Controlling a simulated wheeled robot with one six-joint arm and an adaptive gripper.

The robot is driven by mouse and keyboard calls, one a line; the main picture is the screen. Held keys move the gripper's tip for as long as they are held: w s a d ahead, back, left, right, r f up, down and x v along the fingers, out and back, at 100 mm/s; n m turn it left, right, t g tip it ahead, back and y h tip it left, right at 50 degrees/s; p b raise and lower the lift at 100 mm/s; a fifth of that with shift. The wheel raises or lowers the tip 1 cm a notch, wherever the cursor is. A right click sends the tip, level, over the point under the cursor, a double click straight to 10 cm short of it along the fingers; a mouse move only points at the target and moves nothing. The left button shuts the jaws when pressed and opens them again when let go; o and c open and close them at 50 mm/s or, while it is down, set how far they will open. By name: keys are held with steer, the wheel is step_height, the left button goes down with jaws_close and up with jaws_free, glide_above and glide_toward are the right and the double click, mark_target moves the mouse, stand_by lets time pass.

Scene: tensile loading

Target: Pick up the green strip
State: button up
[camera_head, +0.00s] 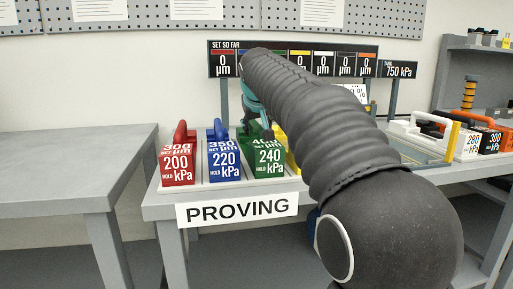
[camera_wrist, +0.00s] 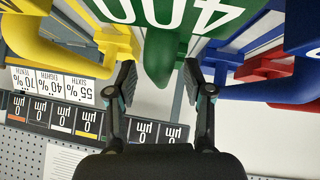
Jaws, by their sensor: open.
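The green strip (camera_head: 268,160) stands in the tray on the proving bench, marked 240 kPa, between the blue strip and a yellow one. My gripper (camera_head: 256,118) is above and behind its top, partly hidden by my arm. In the wrist view, the green strip (camera_wrist: 163,55) has a narrow green part between the fingertips or just beyond them; I cannot tell which. My gripper (camera_wrist: 159,80) is open there, with gaps on both sides of the green part, and holds nothing.
The blue strip (camera_head: 224,161) and red strip (camera_head: 177,164) stand to the left. A yellow strip (camera_wrist: 85,45) is close beside the fingers. A display board (camera_head: 225,60) rises behind. The left table (camera_head: 70,150) is bare.

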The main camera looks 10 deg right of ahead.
steer(key=shift+x, duration=0.75)
steer(key=shift+r, duration=0.1)
jaws_close()
